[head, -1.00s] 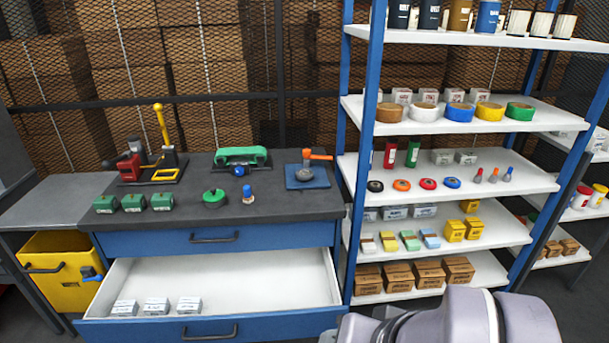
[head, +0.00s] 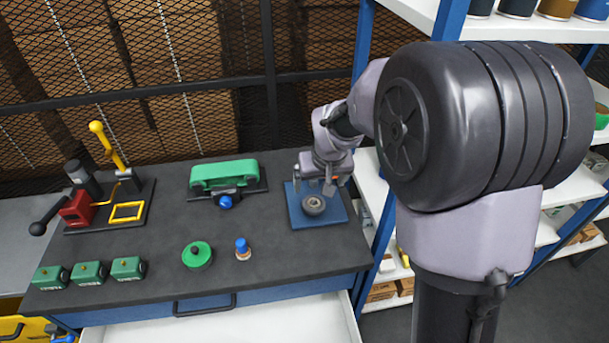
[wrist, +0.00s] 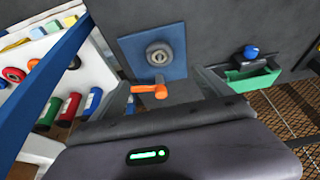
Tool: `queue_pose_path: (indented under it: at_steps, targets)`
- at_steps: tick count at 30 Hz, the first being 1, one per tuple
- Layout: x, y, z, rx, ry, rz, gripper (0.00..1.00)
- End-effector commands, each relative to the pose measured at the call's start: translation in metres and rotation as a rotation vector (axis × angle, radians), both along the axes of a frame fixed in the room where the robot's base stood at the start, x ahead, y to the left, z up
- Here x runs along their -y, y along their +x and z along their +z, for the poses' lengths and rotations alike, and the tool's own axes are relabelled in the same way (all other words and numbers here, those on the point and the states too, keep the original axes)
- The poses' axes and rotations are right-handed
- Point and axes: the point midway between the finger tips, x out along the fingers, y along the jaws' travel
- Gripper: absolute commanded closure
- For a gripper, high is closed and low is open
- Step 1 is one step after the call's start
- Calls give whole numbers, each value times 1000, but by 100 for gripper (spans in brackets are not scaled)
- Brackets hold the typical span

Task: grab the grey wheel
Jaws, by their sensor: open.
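The grey wheel (head: 313,205) is a round grey piece with a hole in its centre. It sits on a blue plate (head: 300,216) at the right end of the dark bench top. The wheel also shows in the wrist view (wrist: 159,55), beyond my fingers. My gripper (head: 314,187) is open, above the wheel and apart from it. An orange handle (wrist: 150,91) shows between my fingers in the wrist view; in the head view my gripper mostly hides it.
A green clamp-like device (head: 223,175) and a red and yellow press (head: 95,190) stand at the back. Green boxes (head: 88,273), a green disc (head: 197,254) and a blue-topped piece (head: 242,248) lie in front. Shelving (head: 365,40) stands close on the right.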

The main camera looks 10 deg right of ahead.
Motion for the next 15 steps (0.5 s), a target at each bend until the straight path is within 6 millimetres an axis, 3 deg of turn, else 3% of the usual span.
queue_pose_path:
  at_steps: [1,6,15]
  targets:
    - [0,5,-22,-5,0,-1,10]
    - [0,24,-67,-4,1,-2,10]
    - [0,40,-100,-2,1,-2,10]
